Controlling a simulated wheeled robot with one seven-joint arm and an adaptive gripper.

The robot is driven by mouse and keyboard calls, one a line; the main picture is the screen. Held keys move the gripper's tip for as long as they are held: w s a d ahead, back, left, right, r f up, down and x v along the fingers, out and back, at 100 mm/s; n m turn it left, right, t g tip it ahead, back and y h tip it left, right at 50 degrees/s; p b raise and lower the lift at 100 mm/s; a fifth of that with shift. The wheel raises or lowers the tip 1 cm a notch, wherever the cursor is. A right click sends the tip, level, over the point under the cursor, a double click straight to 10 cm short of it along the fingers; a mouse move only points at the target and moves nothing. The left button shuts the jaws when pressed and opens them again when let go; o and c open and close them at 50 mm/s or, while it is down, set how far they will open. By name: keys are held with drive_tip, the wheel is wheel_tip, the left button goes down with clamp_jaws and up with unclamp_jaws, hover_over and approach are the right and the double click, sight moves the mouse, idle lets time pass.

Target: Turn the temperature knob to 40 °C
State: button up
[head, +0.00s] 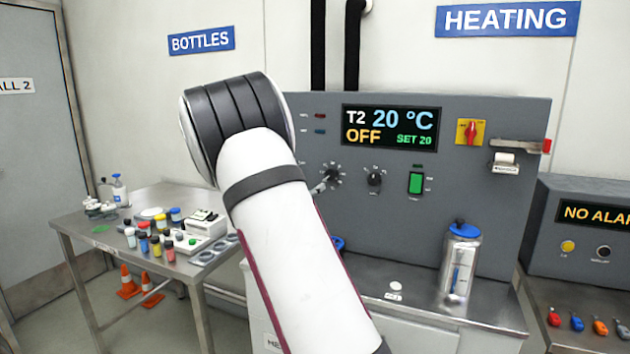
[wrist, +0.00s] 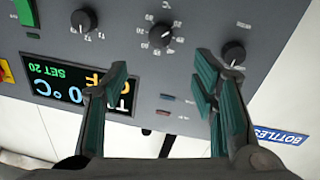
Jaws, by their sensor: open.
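The grey heating panel (head: 460,210) has a display (head: 390,128) that reads T2 20 °C, OFF, SET 20. A black round knob (head: 332,175) with a numbered scale sits below the display. It also shows in the upside-down wrist view as the middle knob (wrist: 160,36), with a °C scale. My gripper (wrist: 162,72) is open and empty, facing the panel. In the wrist picture this knob lies between and beyond the fingertips, apparently not touched. My arm hides most of the gripper in the head view.
Other dark knobs flank it: one on its right (head: 374,178), and one seen only in the wrist view (wrist: 233,53). A green switch (head: 416,183) and a red-yellow switch (head: 469,132) are further right. A blue-lidded flask (head: 460,262) stands on the bench below.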

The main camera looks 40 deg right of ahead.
sight(330, 175)
drive_tip(key=p+x, duration=0.1)
drive_tip(key=x, duration=1.2)
drive_tip(key=shift+w+d, duration=0.1)
drive_tip(key=shift+d, duration=0.15)
drive_tip(key=c, duration=1.2)
